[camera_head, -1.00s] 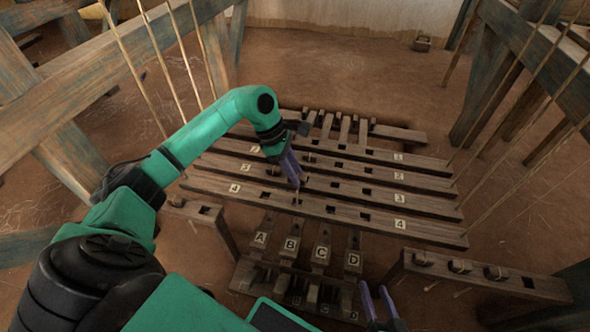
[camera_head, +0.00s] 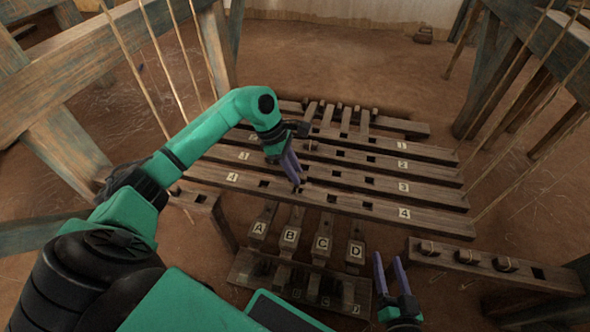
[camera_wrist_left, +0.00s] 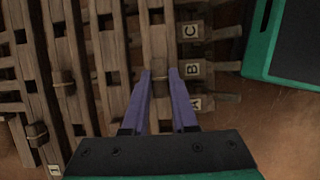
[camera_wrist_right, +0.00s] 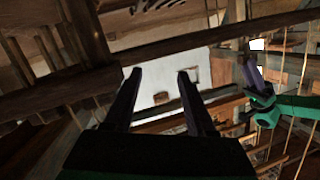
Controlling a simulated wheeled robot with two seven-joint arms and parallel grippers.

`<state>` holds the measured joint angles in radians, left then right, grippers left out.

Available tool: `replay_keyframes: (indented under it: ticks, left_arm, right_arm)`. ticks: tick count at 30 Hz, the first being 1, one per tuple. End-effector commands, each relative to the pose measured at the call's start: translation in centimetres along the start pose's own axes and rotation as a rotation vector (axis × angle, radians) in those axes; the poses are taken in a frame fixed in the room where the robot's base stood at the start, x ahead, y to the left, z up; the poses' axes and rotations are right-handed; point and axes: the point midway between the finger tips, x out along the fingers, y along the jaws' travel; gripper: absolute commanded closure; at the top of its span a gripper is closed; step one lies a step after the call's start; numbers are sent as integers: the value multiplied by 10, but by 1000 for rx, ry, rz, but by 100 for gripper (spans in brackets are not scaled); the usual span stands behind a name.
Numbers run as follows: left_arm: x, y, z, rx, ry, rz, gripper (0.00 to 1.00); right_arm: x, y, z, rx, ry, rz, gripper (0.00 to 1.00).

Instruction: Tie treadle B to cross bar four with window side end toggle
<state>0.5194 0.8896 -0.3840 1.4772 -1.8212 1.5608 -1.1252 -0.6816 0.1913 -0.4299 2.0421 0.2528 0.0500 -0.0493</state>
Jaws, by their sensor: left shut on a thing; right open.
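Cross bar four (camera_head: 440,222) is the nearest of the slotted wooden bars, marked 4 at both ends. Treadle B (camera_head: 290,236) lies just in front of it, between treadles A and C; its label (camera_wrist_left: 193,69) shows in the left wrist view. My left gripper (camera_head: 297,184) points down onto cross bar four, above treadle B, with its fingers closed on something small. That thing is too hidden to tell whether it is the toggle; the left wrist view shows the fingers (camera_wrist_left: 160,78) over the bar. My right gripper (camera_head: 392,262) is open and empty, right of treadle D.
A right-hand rail (camera_head: 470,270) holds several small wooden toggles and an empty slot. A left-hand rail (camera_head: 215,214) has a slot and a small peg. A lettered board (camera_head: 245,272) lies under the treadles. Cords hang at both sides.

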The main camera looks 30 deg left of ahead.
Motion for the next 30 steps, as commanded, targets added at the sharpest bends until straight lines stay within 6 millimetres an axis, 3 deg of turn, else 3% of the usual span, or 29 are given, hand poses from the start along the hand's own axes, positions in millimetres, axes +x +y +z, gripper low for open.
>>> replay_keyframes:
  ticks: [30]
  left_arm:
    - [10, 0, -4, 0, 0, 0, 100]
  right_arm:
    - [26, -3, -88, -67, 240, -27, 44]
